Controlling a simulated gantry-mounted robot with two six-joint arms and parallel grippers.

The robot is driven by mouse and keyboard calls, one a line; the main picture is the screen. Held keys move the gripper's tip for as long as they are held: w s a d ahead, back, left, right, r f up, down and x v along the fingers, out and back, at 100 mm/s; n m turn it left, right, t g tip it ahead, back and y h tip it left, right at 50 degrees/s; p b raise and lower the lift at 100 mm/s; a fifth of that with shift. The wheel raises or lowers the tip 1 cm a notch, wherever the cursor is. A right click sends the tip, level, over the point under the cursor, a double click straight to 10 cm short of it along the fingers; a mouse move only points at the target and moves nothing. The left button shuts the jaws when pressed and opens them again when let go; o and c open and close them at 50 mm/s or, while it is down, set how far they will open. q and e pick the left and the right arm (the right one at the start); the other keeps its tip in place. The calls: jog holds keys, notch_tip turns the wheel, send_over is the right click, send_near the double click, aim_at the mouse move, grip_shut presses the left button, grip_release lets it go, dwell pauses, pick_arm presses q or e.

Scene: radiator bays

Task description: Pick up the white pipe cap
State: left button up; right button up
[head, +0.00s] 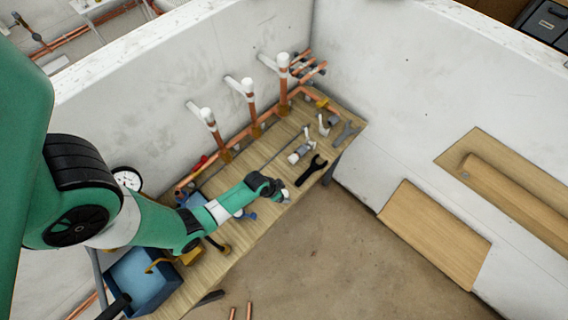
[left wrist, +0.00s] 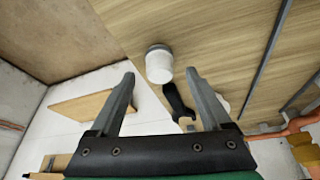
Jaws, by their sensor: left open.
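The white pipe cap (left wrist: 159,65) is a short white cylinder with a greyish rim at one end, on the wooden bench. In the left wrist view it lies between and just beyond the fingertips of my left gripper (left wrist: 159,74), with a gap on both sides. In the head view my left gripper (head: 276,189) is low over the bench's front edge, and a small white part of the cap (head: 286,197) shows beside it. The gripper is open and empty. My right gripper is not in view.
A black open-ended tool (head: 311,171) lies just beyond the gripper. White and grey fittings (head: 300,152) and a grey wrench (head: 345,132) are farther along the wooden bench (head: 262,150). Copper pipes with white tops (head: 249,92) stand along the wall. A blue bin (head: 143,280) is at lower left.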

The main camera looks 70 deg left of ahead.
pick_arm(q)
jog(key=x, duration=0.3)
jog(key=shift+b, duration=0.4)
jog(key=shift+r, duration=0.1)
jog(key=c, duration=1.1)
jog(key=shift+c, duration=0.2)
jog(key=shift+r, duration=0.1)
notch_tip(320, 180, up, 3)
jog(key=shift+r+p, duration=0.2)
jog(key=shift+p, duration=0.6)
jog(key=s+d+r+p, duration=0.2)
jog(key=d+r+p, duration=0.1)
jog(key=d, duration=0.1)
jog(key=s+d+r+p, duration=0.2)
jog(key=d+r+p, duration=0.1)
jog(key=d, duration=0.1)
jog(key=s+d+r+p, duration=0.2)
jog(key=d+r+p, duration=0.1)
jog(key=d, duration=0.1)
jog(key=shift+s+d+r, duration=0.15)
jog(key=shift+s+r, duration=0.1)
jog(key=shift+s, duration=0.05)
